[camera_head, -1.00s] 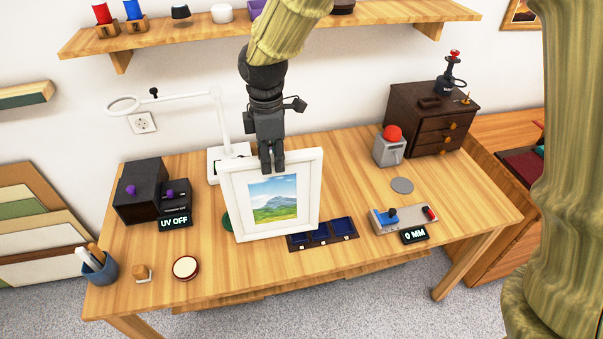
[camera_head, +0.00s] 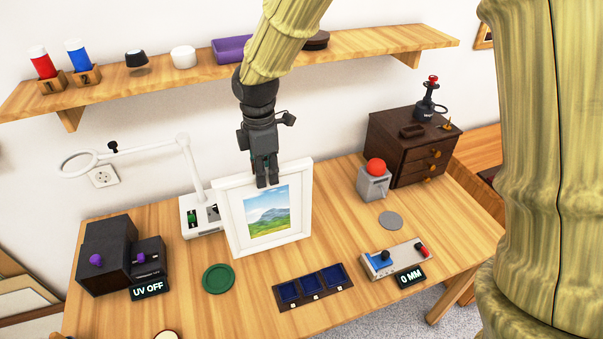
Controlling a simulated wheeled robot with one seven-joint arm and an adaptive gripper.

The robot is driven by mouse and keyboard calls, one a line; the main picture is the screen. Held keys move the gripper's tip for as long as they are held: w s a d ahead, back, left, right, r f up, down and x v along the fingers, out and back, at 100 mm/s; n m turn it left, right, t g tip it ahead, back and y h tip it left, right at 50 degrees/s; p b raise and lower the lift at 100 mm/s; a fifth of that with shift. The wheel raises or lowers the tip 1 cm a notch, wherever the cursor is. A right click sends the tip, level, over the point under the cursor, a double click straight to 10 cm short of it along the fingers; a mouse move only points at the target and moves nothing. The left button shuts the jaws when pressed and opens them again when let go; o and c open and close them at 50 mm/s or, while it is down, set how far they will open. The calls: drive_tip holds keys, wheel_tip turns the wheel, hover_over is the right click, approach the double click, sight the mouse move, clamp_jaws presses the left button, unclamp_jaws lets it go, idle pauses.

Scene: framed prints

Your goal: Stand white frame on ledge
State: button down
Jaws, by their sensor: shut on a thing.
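The white frame (camera_head: 234,226) holds a landscape print of hills and sky. It is upright and faces me, over the middle of the table. My gripper (camera_head: 267,184) is shut on the frame's top edge. I cannot tell whether the frame's bottom edge touches the table. A wooden wall shelf (camera_head: 335,47), the only ledge in view, runs along the wall above and behind the frame. My arm hides part of it.
The shelf bears red (camera_head: 43,63) and blue (camera_head: 78,55) bottles, a white jar (camera_head: 183,56) and a purple box (camera_head: 232,48). A magnifier lamp (camera_head: 190,170) stands behind the frame. A green disc (camera_head: 218,278) and a blue-celled tray (camera_head: 313,288) lie in front.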

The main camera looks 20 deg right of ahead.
sight(304, 163)
drive_tip(key=d+p, duration=0.1)
drive_tip(key=d, duration=0.2)
drive_tip(key=w+d+p, duration=0.1)
drive_tip(key=d, duration=0.2)
drive_tip(key=w+d+f+p, duration=0.1)
drive_tip(key=d, duration=0.3)
drive_tip(key=shift+f+p, duration=0.2)
drive_tip(key=shift+p, duration=0.15)
drive_tip(key=shift+f+p, duration=0.65)
drive_tip(key=shift+f, duration=0.85)
drive_tip(key=c, duration=1.3)
unclamp_jaws()
drive_tip(key=shift+s+f, duration=0.1)
